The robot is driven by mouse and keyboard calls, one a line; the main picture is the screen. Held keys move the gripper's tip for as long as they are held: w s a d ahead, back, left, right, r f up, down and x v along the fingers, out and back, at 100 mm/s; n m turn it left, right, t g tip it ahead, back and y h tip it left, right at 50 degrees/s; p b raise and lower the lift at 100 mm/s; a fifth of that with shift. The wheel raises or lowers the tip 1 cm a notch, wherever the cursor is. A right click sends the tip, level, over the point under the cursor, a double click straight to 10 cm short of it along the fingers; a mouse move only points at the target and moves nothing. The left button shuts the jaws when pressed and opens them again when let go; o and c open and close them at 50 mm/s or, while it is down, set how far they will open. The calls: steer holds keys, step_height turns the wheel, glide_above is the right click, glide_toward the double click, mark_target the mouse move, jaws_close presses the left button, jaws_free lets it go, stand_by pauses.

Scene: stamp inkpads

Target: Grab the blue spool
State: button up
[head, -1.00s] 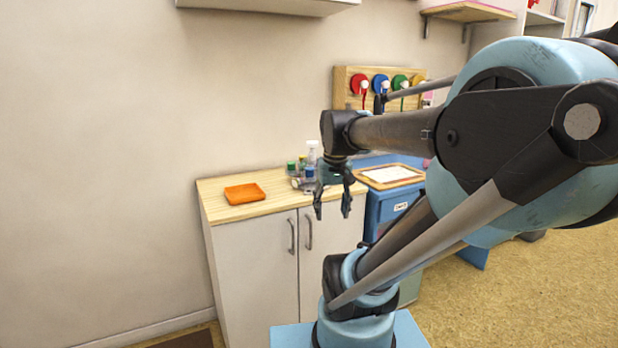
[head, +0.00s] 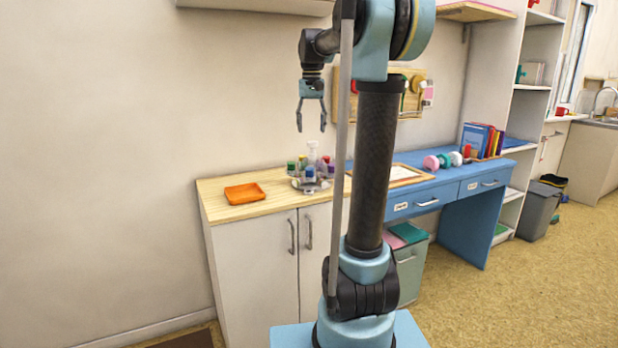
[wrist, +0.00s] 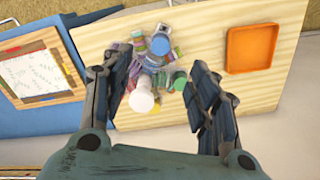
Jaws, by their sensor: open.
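My gripper (head: 311,128) is open and empty, high above the wooden cabinet top with its fingers pointing down. It also shows in the wrist view (wrist: 157,62), its fingers spread on either side of the bottle cluster below. A wooden board (head: 337,98) on the wall carries coloured spools. A bit of the red spool (head: 354,87) and the yellow spool (head: 419,83) show beside my arm.
Several small bottles (head: 311,168) stand clustered on the cabinet top (head: 222,212), beside an orange tray (head: 244,193). A blue desk (head: 430,184) to the right bears a framed sheet (head: 398,174) and coloured rolls (head: 444,160). A shelf edge (head: 255,6) juts out above.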

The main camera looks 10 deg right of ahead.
steer(key=w, duration=0.2)
glide_toward(310, 168)
step_height(310, 168, down, 10)
steer(key=shift+r, duration=0.2)
steer(key=c, duration=1)
